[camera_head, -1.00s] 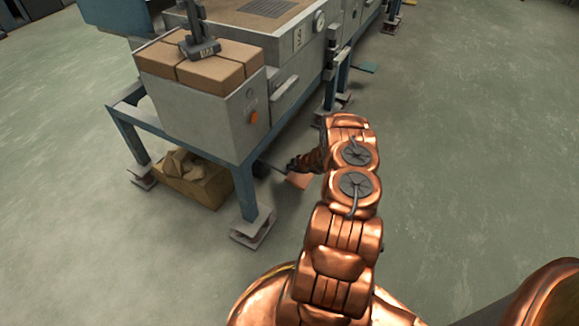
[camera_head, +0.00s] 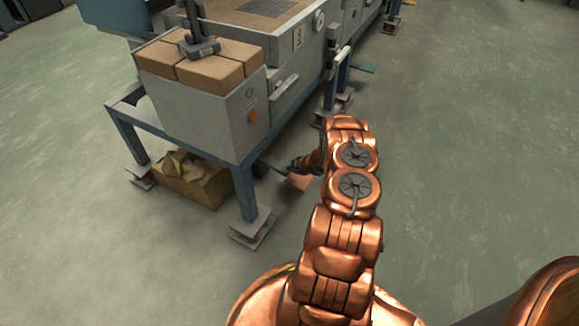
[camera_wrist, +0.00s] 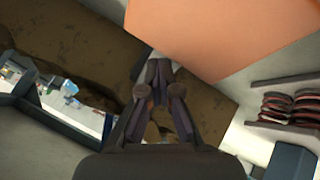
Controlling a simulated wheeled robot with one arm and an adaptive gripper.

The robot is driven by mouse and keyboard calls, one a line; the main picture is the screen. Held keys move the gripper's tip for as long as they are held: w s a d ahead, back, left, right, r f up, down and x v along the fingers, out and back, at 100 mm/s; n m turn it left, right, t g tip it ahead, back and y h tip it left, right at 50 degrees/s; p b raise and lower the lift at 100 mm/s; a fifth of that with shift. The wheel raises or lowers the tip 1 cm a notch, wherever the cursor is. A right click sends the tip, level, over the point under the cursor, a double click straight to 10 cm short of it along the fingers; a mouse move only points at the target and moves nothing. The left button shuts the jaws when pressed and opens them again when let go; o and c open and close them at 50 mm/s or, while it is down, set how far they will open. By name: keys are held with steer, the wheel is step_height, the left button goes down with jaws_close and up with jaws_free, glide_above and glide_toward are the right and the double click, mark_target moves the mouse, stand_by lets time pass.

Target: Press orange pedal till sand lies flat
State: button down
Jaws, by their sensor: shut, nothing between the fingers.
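The orange pedal (camera_head: 299,182) is a flat plate low by the floor, beside the blue-legged stand. In the wrist view the pedal (camera_wrist: 215,30) fills the upper right, just beyond the fingertips. My gripper (camera_head: 294,165) is at the pedal in the head view, partly hidden by my own arm. In the wrist view my gripper (camera_wrist: 158,68) has its dark fingers together, holding nothing.
The grey box of the stand (camera_head: 195,110) holds tan blocks and has an orange button (camera_head: 252,117). A blue leg (camera_head: 245,190) stands left of the pedal. A carton (camera_head: 205,185) sits beneath the stand. Open floor lies to the right.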

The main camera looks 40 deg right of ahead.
steer(key=shift+a+r, duration=0.1)
steer(key=shift+r, duration=0.05)
steer(key=shift+w+r+p, duration=0.2)
steer(key=shift+r+p, duration=0.65)
steer(key=shift+r, duration=1.85)
steer(key=shift+w+r+p, duration=0.1)
steer(key=shift+r+p, duration=1.05)
steer(key=shift+r, duration=1.3)
steer(key=shift+a, duration=0.1)
